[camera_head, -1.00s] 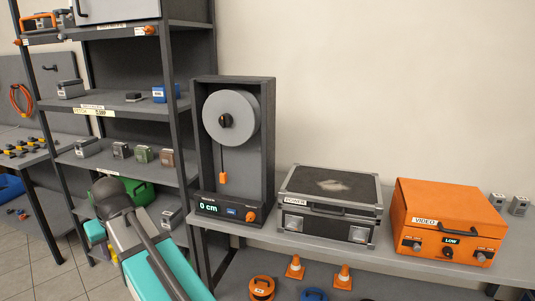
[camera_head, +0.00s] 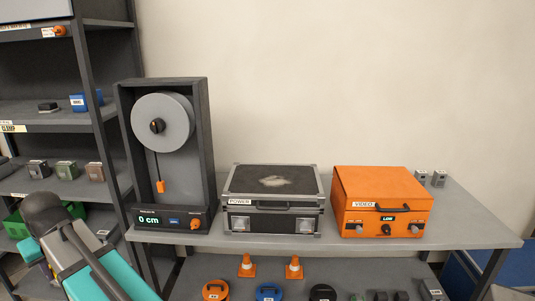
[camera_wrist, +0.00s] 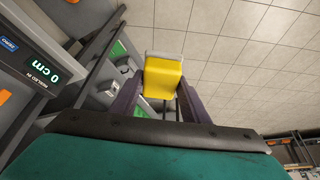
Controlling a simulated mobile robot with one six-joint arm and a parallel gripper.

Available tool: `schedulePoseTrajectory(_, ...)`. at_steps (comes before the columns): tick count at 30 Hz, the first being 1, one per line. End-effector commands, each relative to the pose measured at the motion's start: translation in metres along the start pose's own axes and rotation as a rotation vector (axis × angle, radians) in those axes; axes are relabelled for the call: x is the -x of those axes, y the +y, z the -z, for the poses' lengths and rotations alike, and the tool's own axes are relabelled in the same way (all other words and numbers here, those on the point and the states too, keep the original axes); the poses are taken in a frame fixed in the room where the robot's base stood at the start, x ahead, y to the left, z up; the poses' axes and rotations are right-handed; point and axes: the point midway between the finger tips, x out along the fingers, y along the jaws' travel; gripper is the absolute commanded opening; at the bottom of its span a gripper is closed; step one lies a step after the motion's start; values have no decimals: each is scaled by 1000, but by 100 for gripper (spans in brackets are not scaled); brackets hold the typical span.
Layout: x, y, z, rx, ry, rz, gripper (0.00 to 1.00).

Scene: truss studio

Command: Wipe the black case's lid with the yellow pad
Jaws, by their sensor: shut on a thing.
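The black case (camera_head: 272,201), labelled POWER, stands shut on the bench, with silver edges and a front handle. Its dark lid (camera_head: 250,181) has a pale dusty smudge (camera_head: 274,181) near the middle. In the wrist view my gripper (camera_wrist: 160,90) is shut on the yellow pad (camera_wrist: 163,80), which has a pale grey backing on its far edge. The pad is held over the floor, away from the case. The gripper and pad do not show in the head view; only part of my arm is seen at lower left.
A tall black reel unit (camera_head: 163,155) reading 0 cm stands left of the case. An orange VIDEO case (camera_head: 381,201) stands to its right. Shelving (camera_head: 97,115) rises at the left. Bare bench (camera_head: 460,215) shows at the right.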

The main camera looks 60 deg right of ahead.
Motion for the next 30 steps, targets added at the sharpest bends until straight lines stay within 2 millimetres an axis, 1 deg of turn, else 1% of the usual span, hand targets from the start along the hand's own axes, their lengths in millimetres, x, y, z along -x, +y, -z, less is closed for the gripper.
schedulePoseTrajectory(1,3,11,6,-24,-2,-10,24)
schedulePoseTrajectory(2,3,18,8,-40,-3,-17,24)
schedulePoseTrajectory(5,6,48,17,-103,-7,-44,24)
schedulePoseTrajectory(8,9,82,25,-178,-11,-75,24)
schedulePoseTrajectory(9,10,97,27,-209,-13,-88,24)
schedulePoseTrajectory(11,12,118,31,-256,-15,-108,24)
schedulePoseTrajectory(12,14,134,33,-287,-17,-121,24)
schedulePoseTrajectory(14,16,156,35,-335,-19,-141,24)
schedulePoseTrajectory(15,18,171,36,-365,-20,-154,24)
schedulePoseTrajectory(17,21,193,37,-412,-22,-173,24)
schedulePoseTrajectory(18,24,208,38,-443,-23,-186,24)
schedulePoseTrajectory(20,27,231,38,-490,-24,-206,24)
schedulePoseTrajectory(21,30,246,38,-521,-25,-219,24)
schedulePoseTrajectory(23,34,268,36,-567,-26,-238,24)
schedulePoseTrajectory(24,37,284,35,-599,-26,-251,24)
schedulePoseTrajectory(29,49,344,28,-722,-29,-304,24)
schedulePoseTrajectory(30,52,359,25,-752,-29,-317,24)
